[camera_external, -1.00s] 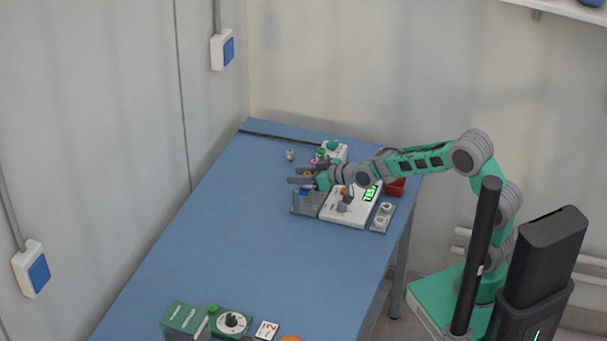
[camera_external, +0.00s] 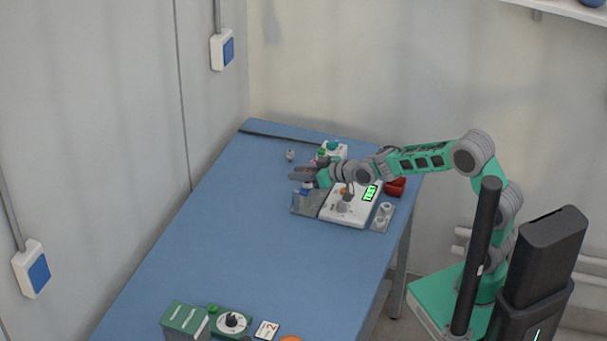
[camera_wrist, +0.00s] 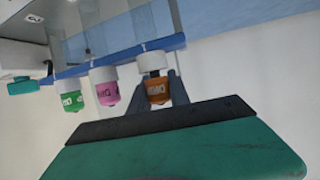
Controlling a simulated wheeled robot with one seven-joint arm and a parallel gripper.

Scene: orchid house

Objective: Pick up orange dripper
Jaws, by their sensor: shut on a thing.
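The orange dripper (camera_wrist: 157,90) shows in the wrist view between my gripper's two dark fingers, with a white collar above it. My gripper (camera_wrist: 160,92) is shut on it. In the external view my gripper (camera_external: 303,174) is at the far part of the blue table, over the grey holder, and its fingers mostly hide the dripper. Pink (camera_wrist: 107,92) and green (camera_wrist: 72,102) drippers with white collars sit in a row to the left of the orange one in the wrist view.
A white device with a lit green display (camera_external: 370,193) stands close to my gripper's right. A red container (camera_external: 396,186) and a small grey tray (camera_external: 382,217) are near the right edge. A small grey item (camera_external: 290,154) stands behind. The table's middle (camera_external: 220,240) is clear.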

